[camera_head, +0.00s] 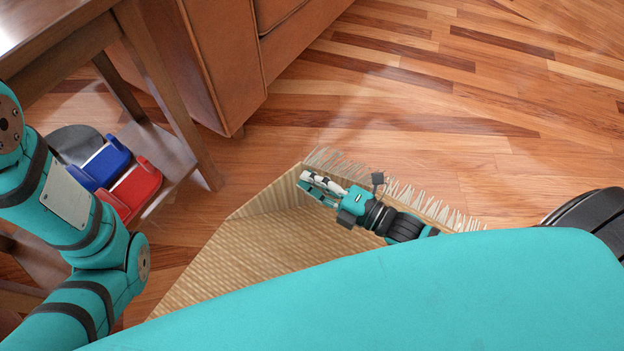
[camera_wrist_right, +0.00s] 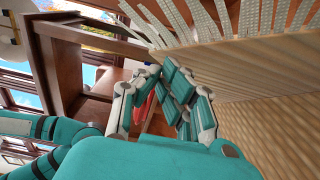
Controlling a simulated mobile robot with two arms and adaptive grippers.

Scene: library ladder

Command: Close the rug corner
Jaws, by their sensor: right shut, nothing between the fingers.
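The woven tan rug (camera_head: 235,262) lies on the wooden floor below the middle of the head view. Its far edge is folded up as a flap (camera_head: 272,196) with white fringe (camera_head: 405,192) along it; my own body hides the near part. My right gripper (camera_head: 309,184) is shut and empty, beside the flap near its upper left corner. Whether it touches the flap I cannot tell. In the right wrist view the gripper (camera_wrist_right: 160,78) shows with the ribbed flap (camera_wrist_right: 235,65) and fringe (camera_wrist_right: 225,18) at its right. My left arm shows, but not its gripper.
A wooden table (camera_head: 165,85) stands at the upper left, with a blue object (camera_head: 103,162) and a red object (camera_head: 133,188) on its low shelf. A brown leather sofa (camera_head: 225,55) stands behind. The floor (camera_head: 480,110) at the upper right is clear.

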